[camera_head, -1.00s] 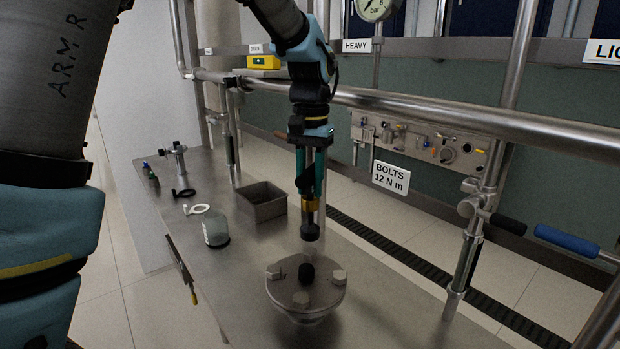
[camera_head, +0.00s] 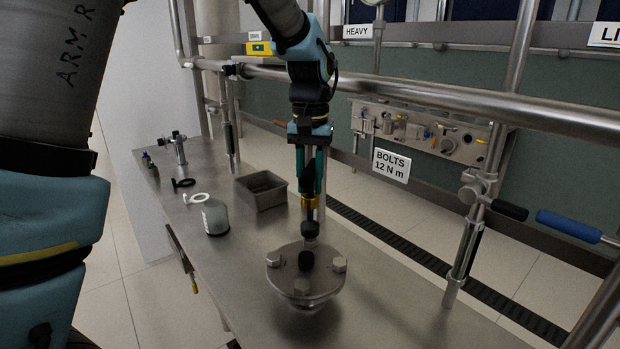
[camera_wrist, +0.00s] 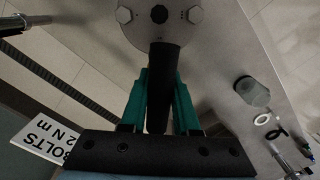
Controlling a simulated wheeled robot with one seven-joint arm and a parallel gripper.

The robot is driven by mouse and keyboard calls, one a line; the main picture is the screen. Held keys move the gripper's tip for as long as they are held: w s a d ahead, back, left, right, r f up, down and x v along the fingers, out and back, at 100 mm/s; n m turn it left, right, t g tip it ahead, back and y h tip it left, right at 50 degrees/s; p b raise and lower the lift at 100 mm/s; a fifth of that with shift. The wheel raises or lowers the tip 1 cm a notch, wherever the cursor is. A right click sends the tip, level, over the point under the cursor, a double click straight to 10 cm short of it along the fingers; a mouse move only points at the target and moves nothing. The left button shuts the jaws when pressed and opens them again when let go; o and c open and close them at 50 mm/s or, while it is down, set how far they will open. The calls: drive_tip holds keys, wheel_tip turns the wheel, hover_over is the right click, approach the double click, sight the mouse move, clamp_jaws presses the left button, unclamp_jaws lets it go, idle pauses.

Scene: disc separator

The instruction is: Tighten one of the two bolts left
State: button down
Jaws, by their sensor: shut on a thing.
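My gripper (camera_head: 310,188) is shut on an upright bolt tool with a brass collar (camera_head: 309,203) and a black socket end (camera_head: 309,230). In the wrist view the tool is a dark shaft (camera_wrist: 164,65) between my teal fingers. The socket is at the back of a round steel flange (camera_head: 318,283) and hides what lies beneath; I cannot tell whether it is seated on a bolt. Bolt heads show at the flange's left (camera_head: 273,259), right (camera_head: 340,264) and front (camera_head: 301,287). A black knob or hole (camera_head: 306,261) is at its centre.
The steel bench (camera_head: 235,275) also holds a jar (camera_head: 215,218), an open metal box (camera_head: 265,199), a white ring (camera_head: 198,198) and a black ring (camera_head: 183,183). A rail (camera_head: 430,95) runs behind my gripper. A sign reads "BOLTS 12 N m" (camera_head: 391,166). The bench right of the flange is clear.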

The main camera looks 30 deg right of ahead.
drive_tip(key=n, duration=0.1)
drive_tip(key=n+p, duration=0.1)
drive_tip(key=n, duration=0.2)
drive_tip(key=shift+r+n+p, duration=0.25)
drive_tip(key=shift+n+p, duration=0.05)
drive_tip(key=shift+n, duration=0.1)
drive_tip(key=n+p, duration=0.1)
drive_tip(key=n, duration=0.2)
drive_tip(key=shift+f, duration=0.1)
drive_tip(key=shift+f+n, duration=0.1)
drive_tip(key=shift+n, duration=0.3)
drive_tip(key=shift+f, duration=0.1)
drive_tip(key=shift+f, duration=0.75)
drive_tip(key=shift+f+b, duration=0.4)
drive_tip(key=shift+f, duration=0.15)
